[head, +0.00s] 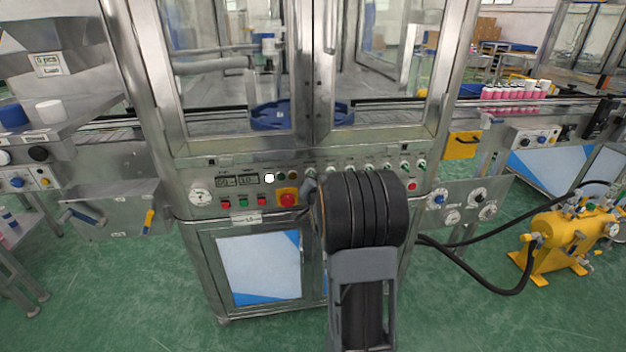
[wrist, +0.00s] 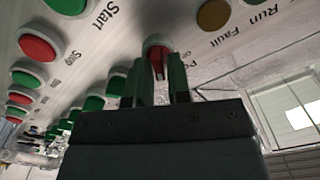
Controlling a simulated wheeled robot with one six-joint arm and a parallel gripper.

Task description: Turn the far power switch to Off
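In the wrist view a red power switch (wrist: 157,50) sits on the metal panel, with a partly hidden label beside it showing "Po" and "On". My gripper (wrist: 157,78) points at this switch. Its two dark fingers, with green reflections, stand a small gap apart on either side of the switch's handle. I cannot tell whether they press on the handle. In the head view the control panel (head: 335,187) runs across the front of the glazed machine. My black arm hides part of it, and the fingertips do not show there.
Green Start (wrist: 68,5) and red Stop (wrist: 38,47) buttons and an amber Fault lamp (wrist: 213,14) are close to the fingers. In the head view a yellow-backed red emergency button (head: 288,197) is left of my arm. A yellow pump (head: 562,235) stands right.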

